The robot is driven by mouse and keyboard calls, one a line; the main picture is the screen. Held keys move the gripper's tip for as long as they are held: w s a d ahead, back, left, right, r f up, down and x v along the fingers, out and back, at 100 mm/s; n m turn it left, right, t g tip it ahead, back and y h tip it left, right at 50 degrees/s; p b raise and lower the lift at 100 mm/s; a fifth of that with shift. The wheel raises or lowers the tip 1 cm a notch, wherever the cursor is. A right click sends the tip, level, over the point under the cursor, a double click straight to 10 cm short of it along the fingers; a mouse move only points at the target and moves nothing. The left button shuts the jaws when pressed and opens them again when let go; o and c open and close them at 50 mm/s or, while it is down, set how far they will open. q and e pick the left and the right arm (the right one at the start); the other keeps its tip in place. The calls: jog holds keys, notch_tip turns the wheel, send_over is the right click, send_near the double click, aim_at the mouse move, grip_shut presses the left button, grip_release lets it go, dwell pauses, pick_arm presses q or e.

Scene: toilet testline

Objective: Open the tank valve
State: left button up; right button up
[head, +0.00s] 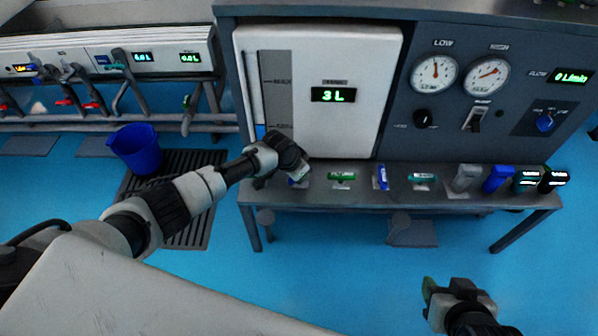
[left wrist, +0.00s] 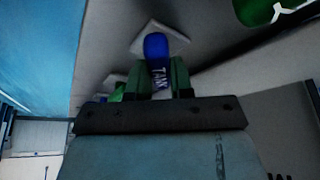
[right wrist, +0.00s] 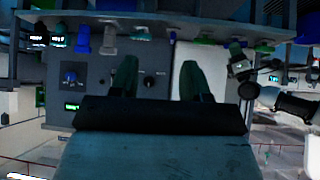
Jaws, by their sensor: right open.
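The tank valve has a blue handle (left wrist: 157,62) with white letters reading "TAN", the rest hidden, on a pale plate in the left wrist view. In the head view a bit of blue shows under my left gripper (head: 299,173), at the left end of the bench shelf. In the left wrist view the green fingers of my left gripper (left wrist: 158,82) flank the handle closely, one on each side, and appear closed on it. My right gripper (head: 440,293) is open and empty, low at the right, away from the bench. Its spread fingers show in the right wrist view (right wrist: 158,82).
Green-handled (head: 342,177) and blue-handled (head: 382,177) valves line the shelf to the right, with several switches beyond. A white tank panel (head: 360,130) reads 3 L. Gauges (head: 434,74) sit at upper right. A blue bucket (head: 136,150) stands on a floor grate.

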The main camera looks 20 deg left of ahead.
aim_at(290, 179)
pick_arm(q)
jog(key=o, duration=0.4)
jog(key=shift+o, duration=0.2)
jog(key=shift+r, duration=0.1)
jog(key=p+v, duration=0.2)
jog(key=v, duration=0.2)
jog(key=shift+s+r+p, duration=0.1)
jog(key=shift+r+p, duration=0.2)
jog(key=p+v, duration=0.1)
jog(key=v, duration=0.2)
jog(key=shift+s+a+r, duration=0.15)
jog(key=shift+r, duration=0.1)
jog(key=shift+p+v, duration=0.55)
jog(key=shift+v, duration=0.65)
pick_arm(e)
jog(key=s+d+f+g+h, duration=0.1)
jog(key=s+d+f+g, duration=0.1)
jog(key=s+g, duration=0.3)
jog(key=shift+s+f, duration=0.35)
jog(key=shift+s, duration=0.2)
jog(key=shift+d, duration=0.1)
